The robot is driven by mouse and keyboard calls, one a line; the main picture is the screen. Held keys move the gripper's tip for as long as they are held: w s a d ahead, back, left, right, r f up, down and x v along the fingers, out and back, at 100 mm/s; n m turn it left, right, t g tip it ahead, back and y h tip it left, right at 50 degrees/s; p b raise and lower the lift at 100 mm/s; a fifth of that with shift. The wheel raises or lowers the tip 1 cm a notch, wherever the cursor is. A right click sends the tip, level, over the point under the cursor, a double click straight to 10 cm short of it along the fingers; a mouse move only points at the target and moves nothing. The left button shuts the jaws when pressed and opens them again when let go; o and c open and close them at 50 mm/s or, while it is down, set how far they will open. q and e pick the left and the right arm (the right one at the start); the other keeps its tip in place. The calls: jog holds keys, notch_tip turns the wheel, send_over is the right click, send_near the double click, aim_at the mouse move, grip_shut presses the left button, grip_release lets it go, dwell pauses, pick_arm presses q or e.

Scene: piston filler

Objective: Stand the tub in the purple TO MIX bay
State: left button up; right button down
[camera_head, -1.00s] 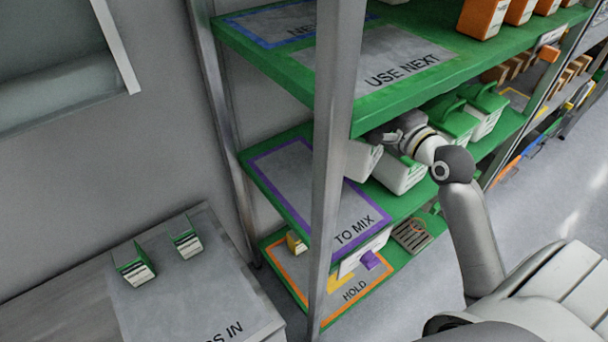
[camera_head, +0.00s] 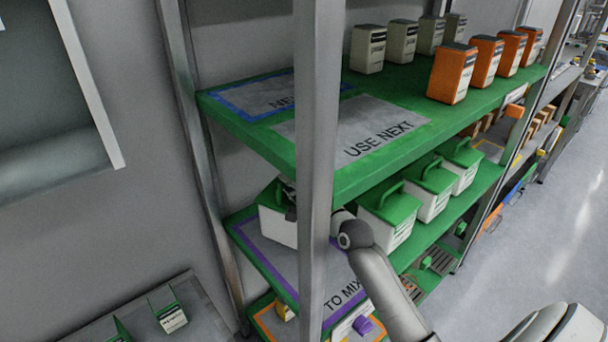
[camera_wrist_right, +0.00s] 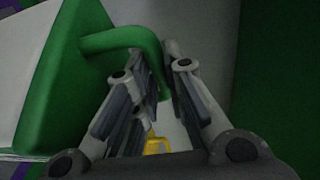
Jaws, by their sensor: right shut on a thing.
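The tub (camera_head: 277,226), white with a green lid and handle, is at the purple-edged TO MIX bay (camera_head: 340,297) on the middle shelf, partly behind the grey post. It looks roughly upright over the bay's back part; I cannot tell whether its base touches the shelf. My right gripper (camera_head: 290,203) is mostly hidden by the post. In the right wrist view the right gripper (camera_wrist_right: 160,90) is shut on the tub's green handle (camera_wrist_right: 125,38). My left gripper is not in view.
The metal post (camera_head: 317,150) stands in front of the bay. Several similar tubs (camera_head: 389,211) stand to the right on the same shelf. The USE NEXT shelf (camera_head: 370,180) is close above. The front part of the TO MIX bay is clear.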

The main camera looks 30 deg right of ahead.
jog(key=shift+w+a+f, duration=0.3)
jog(key=shift+w, duration=0.2)
jog(key=shift+f, duration=1.6)
jog(key=c, duration=1.9)
grip_release()
jog(key=shift+f, duration=0.5)
jog(key=o, duration=0.4)
jog(key=shift+a+r, duration=0.1)
jog(key=shift+r, duration=0.15)
jog(key=shift+s, duration=0.35)
jog(key=s+b, duration=0.1)
jog(key=s, duration=1)
jog(key=shift+s+d, duration=0.2)
jog(key=shift+d, duration=0.2)
